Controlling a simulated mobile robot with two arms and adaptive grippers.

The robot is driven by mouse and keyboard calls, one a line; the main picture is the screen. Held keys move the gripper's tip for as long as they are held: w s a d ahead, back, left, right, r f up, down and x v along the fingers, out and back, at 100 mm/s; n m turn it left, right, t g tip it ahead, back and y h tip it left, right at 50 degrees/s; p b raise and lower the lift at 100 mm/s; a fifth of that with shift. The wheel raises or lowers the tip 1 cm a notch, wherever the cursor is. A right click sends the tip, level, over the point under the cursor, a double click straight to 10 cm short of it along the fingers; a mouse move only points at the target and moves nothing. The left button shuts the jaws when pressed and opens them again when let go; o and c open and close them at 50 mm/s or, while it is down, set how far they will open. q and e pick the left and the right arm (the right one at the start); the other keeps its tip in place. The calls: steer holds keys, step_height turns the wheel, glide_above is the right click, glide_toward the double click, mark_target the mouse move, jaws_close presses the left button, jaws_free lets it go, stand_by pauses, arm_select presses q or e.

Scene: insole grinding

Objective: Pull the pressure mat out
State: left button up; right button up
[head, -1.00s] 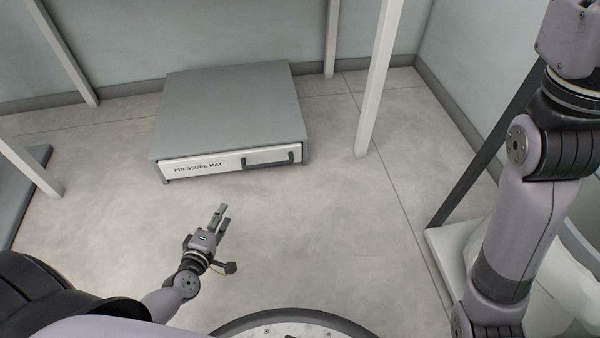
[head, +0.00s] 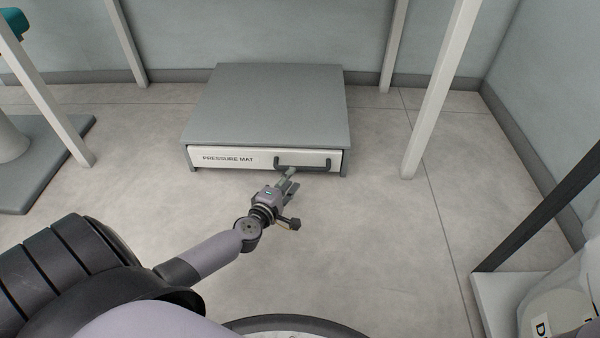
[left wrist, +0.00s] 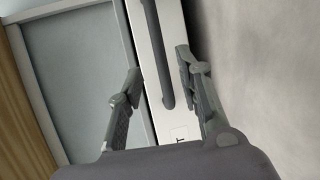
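The pressure mat unit is a low box with a grey top (head: 275,105). Its white drawer front (head: 262,158) reads "PRESSURE MAT" and looks shut. A dark bar handle (head: 308,168) is on the front's right half. My left gripper (head: 289,174) is at the handle's left part. In the left wrist view the handle (left wrist: 158,50) runs between the two spread fingers of my left gripper (left wrist: 158,64). The fingers are open, one on each side of the bar; I cannot tell whether either touches it. My right gripper is out of view.
White posts (head: 432,95) stand right of the box and behind it. A grey platform (head: 55,165) lies at the left. A pale base (head: 500,305) with a dark slanted post stands at lower right. The floor (head: 380,240) in front of the box is clear.

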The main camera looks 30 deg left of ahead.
mark_target(300, 168)
arm_select(q)
steer(key=b+x, duration=0.2)
steer(key=x, duration=0.4)
steer(key=shift+f, duration=0.1)
steer(key=shift+w+b, duration=0.3)
steer(key=shift+w, duration=0.25)
steer(key=shift+c, duration=0.4)
jaws_close()
